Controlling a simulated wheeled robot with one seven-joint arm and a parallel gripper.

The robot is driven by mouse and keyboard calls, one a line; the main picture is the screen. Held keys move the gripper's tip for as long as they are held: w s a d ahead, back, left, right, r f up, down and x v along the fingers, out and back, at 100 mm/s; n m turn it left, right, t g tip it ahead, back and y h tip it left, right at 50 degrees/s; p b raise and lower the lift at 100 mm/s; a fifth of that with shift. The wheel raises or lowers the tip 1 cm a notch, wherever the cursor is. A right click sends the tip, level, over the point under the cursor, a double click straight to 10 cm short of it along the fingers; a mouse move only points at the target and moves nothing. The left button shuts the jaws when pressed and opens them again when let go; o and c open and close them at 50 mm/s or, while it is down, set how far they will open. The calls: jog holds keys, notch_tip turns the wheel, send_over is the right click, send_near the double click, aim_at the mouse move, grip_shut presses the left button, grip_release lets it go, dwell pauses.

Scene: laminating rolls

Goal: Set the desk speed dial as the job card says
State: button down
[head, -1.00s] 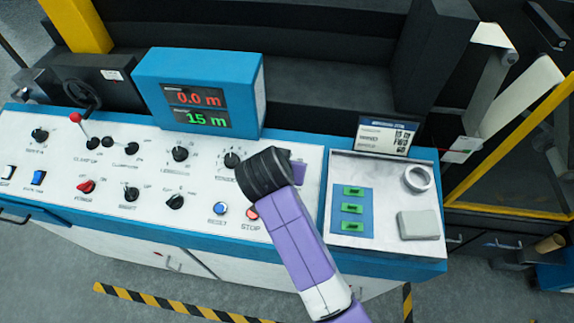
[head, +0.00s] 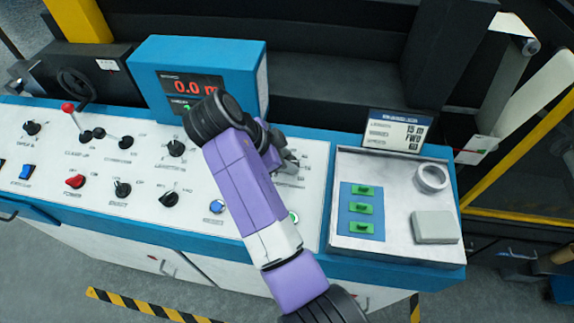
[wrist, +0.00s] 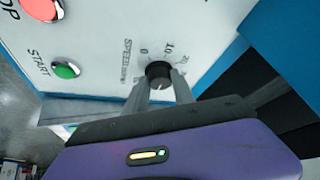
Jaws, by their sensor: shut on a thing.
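The speed dial (wrist: 158,72) is a small black knob on the white panel, in the wrist view. It has a printed SPEED scale with 0, 10 and a higher mark beside it. My gripper (wrist: 161,84) is shut on the knob, one finger on each side. The knob's pointer direction is not clear. In the head view my gripper (head: 287,160) is at the panel's right part, and my arm hides the dial. The job card (head: 395,133) stands behind the tray; it reads 15 m and FWD, and its last line is too small to read.
A green START button (wrist: 66,70) and a red STOP button (wrist: 41,8) lie near the dial. The blue display box (head: 200,75) stands behind my arm. A metal tray (head: 392,210) is to the right. Several knobs and switches fill the panel's left.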

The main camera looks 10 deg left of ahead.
jog(key=m+g+b, duration=0.1)
jog(key=m, duration=0.1)
jog(key=m+g+b, duration=0.1)
jog(key=m, duration=0.1)
jog(key=shift+w+a+f+m+h, duration=0.15)
jog(key=shift+f+m+h, duration=0.05)
jog(key=shift+m+h, duration=0.1)
jog(key=shift+w+r+m+g, duration=0.1)
jog(key=shift+m+g, duration=0.5)
jog(key=shift+m, duration=0.65)
jog(key=shift+w+m+g, duration=0.1)
jog(key=shift+m+g, duration=0.5)
jog(key=shift+m, duration=0.65)
jog(key=c, duration=1.1)
grip_release()
jog(key=shift+o, duration=0.2)
jog(key=shift+r, duration=0.1)
jog(key=p+v, duration=0.1)
jog(key=v, duration=0.6)
jog(key=shift+r, duration=0.35)
